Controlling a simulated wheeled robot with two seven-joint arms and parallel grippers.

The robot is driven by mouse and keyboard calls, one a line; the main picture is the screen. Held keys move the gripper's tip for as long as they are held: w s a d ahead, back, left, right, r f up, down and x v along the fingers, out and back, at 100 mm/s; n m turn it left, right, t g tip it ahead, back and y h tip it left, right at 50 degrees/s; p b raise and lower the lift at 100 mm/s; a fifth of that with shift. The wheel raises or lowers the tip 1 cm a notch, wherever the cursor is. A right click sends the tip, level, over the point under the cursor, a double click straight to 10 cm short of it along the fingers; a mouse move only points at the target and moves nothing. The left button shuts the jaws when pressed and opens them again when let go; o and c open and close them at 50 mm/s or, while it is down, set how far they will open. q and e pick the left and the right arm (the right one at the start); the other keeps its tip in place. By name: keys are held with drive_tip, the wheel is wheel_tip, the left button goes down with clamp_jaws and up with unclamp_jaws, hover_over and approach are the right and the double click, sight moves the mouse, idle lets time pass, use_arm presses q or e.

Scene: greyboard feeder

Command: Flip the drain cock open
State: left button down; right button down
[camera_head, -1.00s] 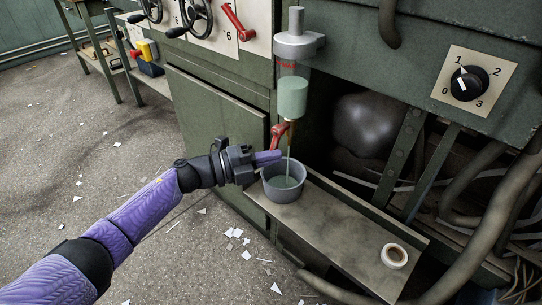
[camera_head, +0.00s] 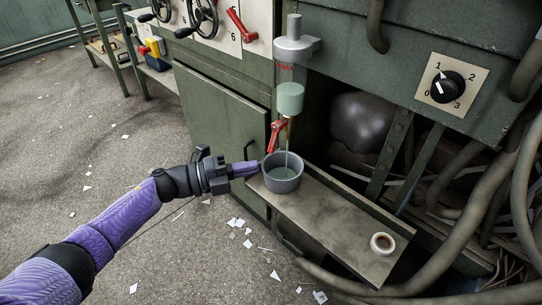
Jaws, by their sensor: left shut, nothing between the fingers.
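The drain cock's red lever (camera_head: 276,135) hangs below a clear bowl (camera_head: 290,98) holding pale green liquid, under a grey filter head (camera_head: 293,48). The lever slants down to the left beside the outlet. A thin stream runs from the outlet into a grey cup (camera_head: 284,182), which has green liquid in it. My left gripper (camera_head: 252,168) is shut and empty, just left of the cup's rim and below the lever, apart from the lever. My right gripper is out of view.
The cup stands on a metal shelf (camera_head: 330,222), with a tape roll (camera_head: 382,244) at its right end. A rotary switch (camera_head: 447,87) is on the right panel. Hoses (camera_head: 480,195) crowd the right. Open floor with paper scraps lies at left.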

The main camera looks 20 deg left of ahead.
use_arm(q)
drive_tip(key=v, duration=0.3)
drive_tip(key=shift+f, duration=0.1)
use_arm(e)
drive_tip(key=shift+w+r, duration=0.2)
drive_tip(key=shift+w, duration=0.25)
